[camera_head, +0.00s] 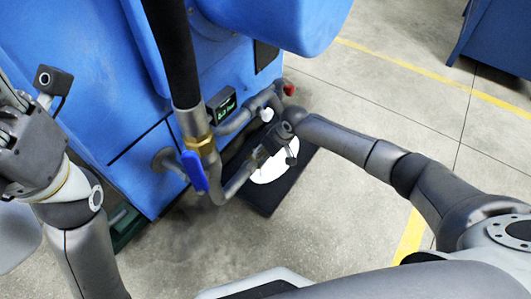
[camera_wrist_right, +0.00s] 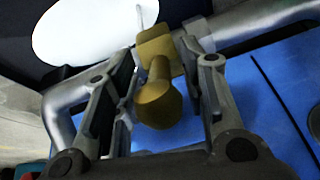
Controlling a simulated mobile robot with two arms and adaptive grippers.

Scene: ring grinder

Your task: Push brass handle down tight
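The brass handle (camera_wrist_right: 158,98) shows in the right wrist view as a round-ended knob on a brass block, on a grey pipe (camera_wrist_right: 255,20). My right gripper (camera_wrist_right: 165,90) has its two fingers apart, one on each side of the handle, with small gaps visible. It is open around the handle, and I cannot tell whether either finger touches it. In the head view my right gripper (camera_head: 276,140) is at the pipework, and the brass handle is hidden there. My left gripper (camera_head: 20,115) is at the left edge, away from the pipes, its fingers partly out of view.
The blue machine (camera_head: 85,85) fills the upper left. A blue lever (camera_head: 194,172) hangs below a brass fitting (camera_head: 200,142) on a hose. A green display (camera_head: 222,106) and a red knob (camera_head: 289,89) are close by.

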